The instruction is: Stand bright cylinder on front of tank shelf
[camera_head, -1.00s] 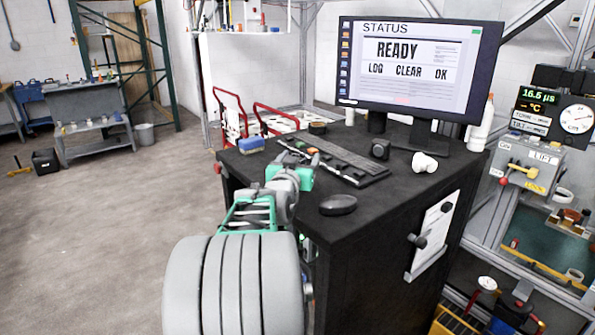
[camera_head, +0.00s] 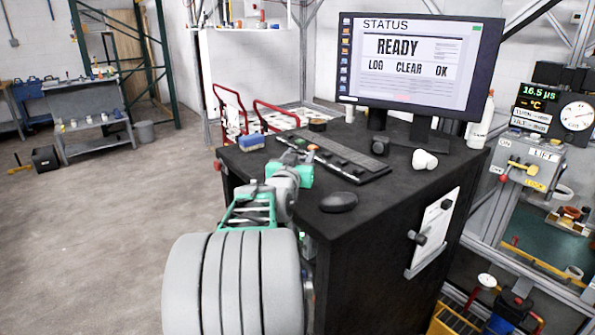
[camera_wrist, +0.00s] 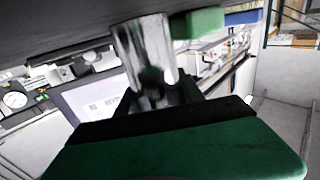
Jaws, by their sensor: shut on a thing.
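My gripper (camera_wrist: 155,92) is shut on a shiny metal cylinder (camera_wrist: 146,45) in the wrist view. The cylinder sticks out past the jaws toward a dark surface at the top of that tilted picture. I cannot tell whether it touches that surface. In the head view, my gripper (camera_head: 297,160) is over the near left part of the black bench, and the cylinder cannot be made out clearly there. At the right is a teal-floored bay (camera_head: 545,240) in a metal frame; I cannot tell whether it holds the tank shelf.
The black bench top (camera_head: 400,188) carries a keyboard (camera_head: 340,157), a mouse (camera_head: 338,202), a monitor (camera_head: 420,65), a white fitting (camera_head: 424,160) and a blue block (camera_head: 251,142). A lift control box (camera_head: 527,165) is at the right. Open floor (camera_head: 90,240) lies left.

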